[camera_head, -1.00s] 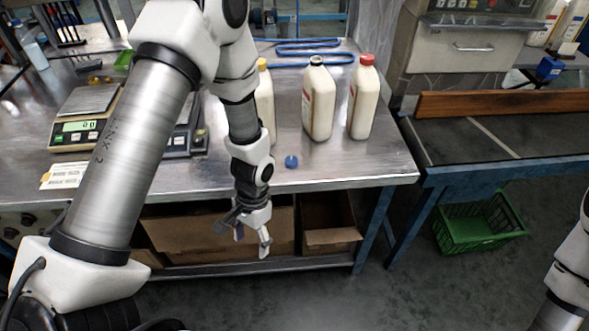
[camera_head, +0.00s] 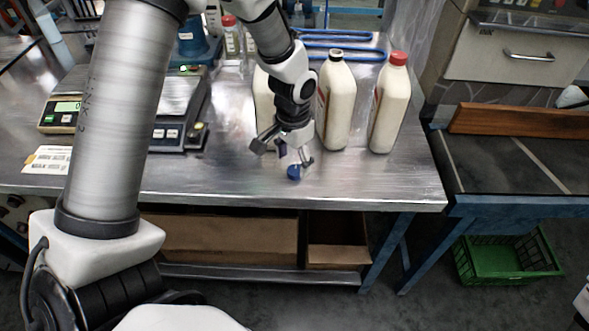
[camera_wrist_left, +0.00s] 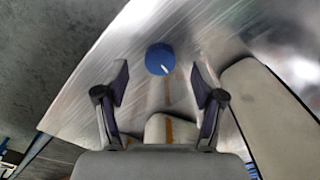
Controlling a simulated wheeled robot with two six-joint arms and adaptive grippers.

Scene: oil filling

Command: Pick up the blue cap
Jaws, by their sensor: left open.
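The blue cap (camera_head: 294,172) lies on the metal table near its front edge. In the left wrist view the cap (camera_wrist_left: 159,59) sits ahead of the fingertips, centred between them. My left gripper (camera_head: 284,158) is open and empty, just above and beside the cap in the head view. Its two spread fingers also show in the left wrist view (camera_wrist_left: 160,85). I cannot tell whether a finger touches the cap. My right gripper is not in view.
Another bottle (camera_head: 264,98) is partly hidden behind my arm. Scales (camera_head: 172,135) stand to the left. The table front (camera_head: 230,185) is clear.

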